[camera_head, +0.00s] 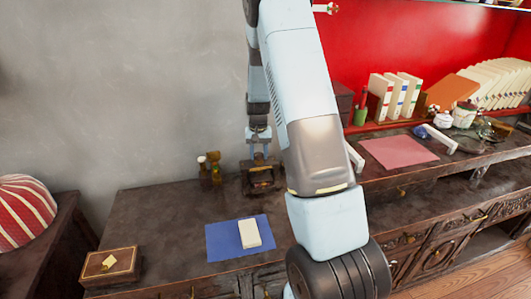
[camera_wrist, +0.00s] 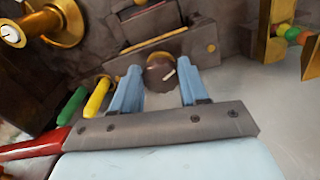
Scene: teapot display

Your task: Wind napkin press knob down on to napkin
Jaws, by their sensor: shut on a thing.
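The napkin press (camera_head: 262,180) is a dark block at the back of the dark wooden desk, below my gripper (camera_head: 260,150). In the wrist view its round dark knob (camera_wrist: 161,74) carries a white mark. The two light-blue fingers of my gripper (camera_wrist: 158,78) are shut on the knob, one on each side.
A blue mat (camera_head: 215,243) with a cream block (camera_head: 249,233) lies in front of the press. Small brown bottles (camera_head: 210,168) stand left of the press. A wooden box (camera_head: 110,266) sits at the desk's left end. Brass fittings (camera_wrist: 65,22) flank the press in the wrist view.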

